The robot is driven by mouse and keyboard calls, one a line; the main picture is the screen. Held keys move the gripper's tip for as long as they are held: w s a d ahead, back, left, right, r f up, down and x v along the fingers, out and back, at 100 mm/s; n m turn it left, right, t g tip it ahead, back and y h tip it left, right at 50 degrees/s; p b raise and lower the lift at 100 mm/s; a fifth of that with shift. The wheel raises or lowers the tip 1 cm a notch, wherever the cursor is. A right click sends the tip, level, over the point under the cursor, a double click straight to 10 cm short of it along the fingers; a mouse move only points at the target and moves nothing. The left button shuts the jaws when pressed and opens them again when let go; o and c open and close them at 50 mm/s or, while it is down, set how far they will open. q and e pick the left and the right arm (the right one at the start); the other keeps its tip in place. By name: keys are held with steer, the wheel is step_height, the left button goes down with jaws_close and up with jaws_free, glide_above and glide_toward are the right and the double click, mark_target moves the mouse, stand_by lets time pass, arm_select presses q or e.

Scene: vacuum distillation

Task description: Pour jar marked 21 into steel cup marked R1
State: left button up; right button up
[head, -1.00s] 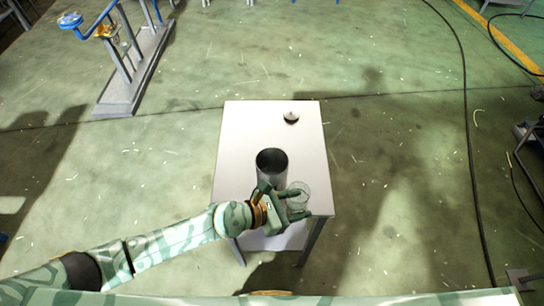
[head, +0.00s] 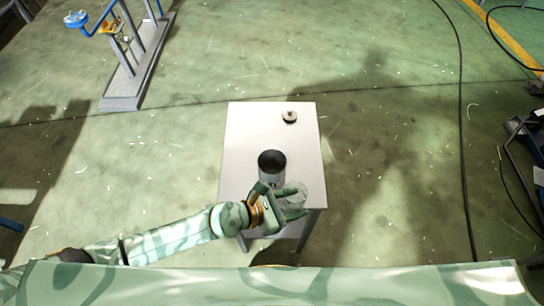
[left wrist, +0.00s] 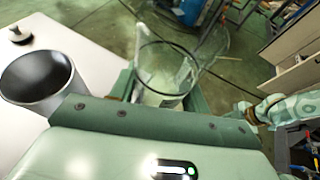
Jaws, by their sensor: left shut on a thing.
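The steel cup (head: 272,168) stands upright on the small table, dark inside; it also shows at the left of the left wrist view (left wrist: 38,82). No marking on it can be read. My left gripper (head: 290,200) is shut on a clear glass jar (head: 294,195) at the table's near right edge, just right of and nearer than the cup. In the left wrist view the jar (left wrist: 165,75) is between the fingers, its round open mouth showing. I cannot read its label or clearly tell its contents. My right gripper is not in view.
The small white table (head: 250,130) has a dark round lid-like piece with a knob (head: 289,117) at its far right. A grey stand with blue pipework (head: 135,75) is at the far left. A black cable (head: 463,130) runs along the floor at right.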

arm_select(q)
steer(key=s+a+r+p, duration=0.2)
steer(key=s+p, duration=0.1)
steer(key=s, duration=0.8)
steer(key=w+a+r+t+b, duration=0.1)
steer(key=w+a+r+b, duration=0.3)
steer(key=w, duration=0.4)
steer(key=w+a+r+b, duration=0.4)
steer(key=w, duration=0.4)
steer(key=w+a+r+n+t+b, duration=0.1)
steer(key=a+r+b, duration=0.2)
steer(key=a, duration=0.5)
steer(key=w+a+r+n+y+b, duration=0.1)
steer(key=a+r+b, duration=0.2)
steer(key=a, duration=0.5)
steer(key=shift+n+t, duration=0.3)
steer(key=shift+t, duration=0.1)
